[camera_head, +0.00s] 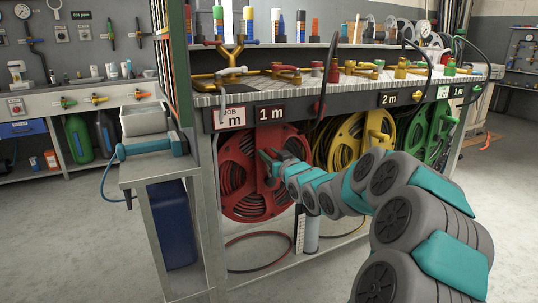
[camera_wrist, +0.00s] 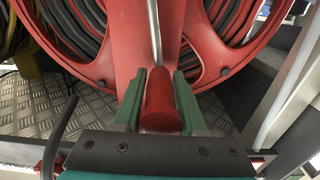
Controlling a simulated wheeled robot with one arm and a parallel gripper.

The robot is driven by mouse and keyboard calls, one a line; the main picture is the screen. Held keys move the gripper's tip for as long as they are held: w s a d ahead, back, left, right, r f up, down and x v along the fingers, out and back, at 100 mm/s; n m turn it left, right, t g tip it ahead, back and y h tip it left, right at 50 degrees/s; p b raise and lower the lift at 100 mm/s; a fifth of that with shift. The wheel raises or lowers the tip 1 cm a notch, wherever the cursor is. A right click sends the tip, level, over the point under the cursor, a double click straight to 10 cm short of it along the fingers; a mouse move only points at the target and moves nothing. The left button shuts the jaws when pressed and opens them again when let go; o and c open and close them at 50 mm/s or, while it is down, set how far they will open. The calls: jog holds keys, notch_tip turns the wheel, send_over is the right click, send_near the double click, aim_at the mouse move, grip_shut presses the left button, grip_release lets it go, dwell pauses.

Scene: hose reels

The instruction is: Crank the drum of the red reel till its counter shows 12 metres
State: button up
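The red reel (camera_head: 250,190), wound with dark hose, is mounted under the bench at the left, and its drum fills the top of the wrist view (camera_wrist: 100,75). The counter plate (camera_head: 270,113) above it reads 1 m. My gripper (camera_head: 270,157) is in front of the red drum. In the wrist view its green fingers stand on both sides of the red crank handle (camera_wrist: 160,100) and appear closed against it. The white JOB card (camera_head: 231,116) left of the counter shows "m", but its number is hidden by a fitting hanging in front.
A yellow reel (camera_head: 376,140) under a 2 m plate (camera_head: 388,99) and a green reel (camera_head: 430,130) under a 1 m plate stand to the right. Brass fittings crowd the benchtop (camera_head: 340,82). A bench post stands left of the red reel. The floor in front is clear.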

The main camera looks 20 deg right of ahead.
grip_shut()
dwell(1.0)
